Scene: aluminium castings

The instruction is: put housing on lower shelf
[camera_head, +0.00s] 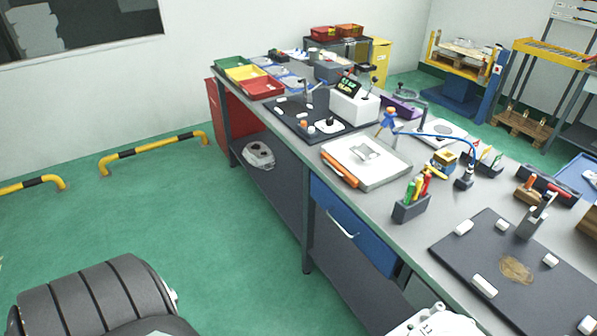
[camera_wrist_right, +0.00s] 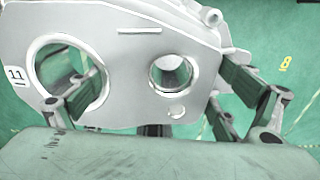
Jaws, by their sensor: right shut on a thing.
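The housing (camera_wrist_right: 130,50) is a pale grey aluminium casting with two round openings and a label 11. It fills the upper part of the right wrist view. My right gripper (camera_wrist_right: 165,88) is shut on it, one finger reaching into the large left opening, the other at its right side. A pale casting (camera_head: 430,322), probably the same housing, shows at the bottom edge of the head view, in front of the workbench. The lower shelf (camera_head: 286,190) is a dark board under the bench. Another pale casting (camera_head: 258,155) sits at its far end. My left gripper is not in view.
The blue drawer (camera_head: 345,226) hangs under the grey benchtop, closing off part of the space above the shelf. A bench leg (camera_head: 306,230) stands at the shelf's front edge. The shelf is clear between the far casting and this leg. Green floor (camera_head: 200,230) is open to the left.

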